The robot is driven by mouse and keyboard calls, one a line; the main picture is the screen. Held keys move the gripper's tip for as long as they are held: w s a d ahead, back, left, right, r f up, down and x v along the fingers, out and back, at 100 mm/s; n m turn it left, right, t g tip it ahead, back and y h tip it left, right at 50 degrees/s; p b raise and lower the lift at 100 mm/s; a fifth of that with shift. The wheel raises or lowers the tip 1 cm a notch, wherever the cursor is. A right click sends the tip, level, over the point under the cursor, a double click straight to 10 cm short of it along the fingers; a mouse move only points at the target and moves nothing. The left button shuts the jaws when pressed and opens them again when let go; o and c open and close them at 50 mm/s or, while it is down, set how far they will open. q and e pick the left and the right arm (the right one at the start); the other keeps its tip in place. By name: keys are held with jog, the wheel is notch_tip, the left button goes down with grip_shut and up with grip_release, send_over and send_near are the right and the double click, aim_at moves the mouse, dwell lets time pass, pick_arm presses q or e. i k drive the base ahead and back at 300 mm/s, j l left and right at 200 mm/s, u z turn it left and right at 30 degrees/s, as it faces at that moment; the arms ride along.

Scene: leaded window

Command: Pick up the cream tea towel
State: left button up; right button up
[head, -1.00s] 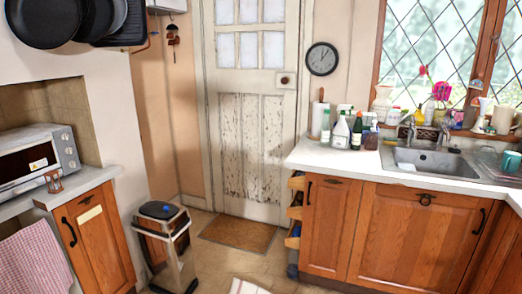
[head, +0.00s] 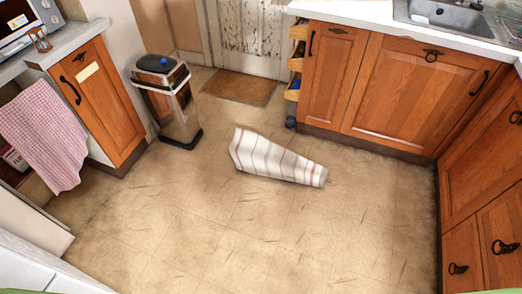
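A cream tea towel (head: 277,160) with reddish stripes lies on the floor, roughly in the middle of the head view. It is folded or bunched into a long shape, wider at its left end and narrowing to the right. Nothing touches it. A pink checked cloth (head: 43,137) hangs at the left, below the counter. Neither of my grippers is in the head view.
A brown doormat (head: 239,87) lies before the door. Wooden cupboards (head: 402,90) line the back right and right side. The tiled floor (head: 240,225) around the towel is clear.

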aim_at(250, 152)
jog(key=i+j+z, duration=0.1)
jog(key=i+j, duration=0.9)
jog(key=j, duration=0.2)
jog(key=i+l+z, duration=0.05)
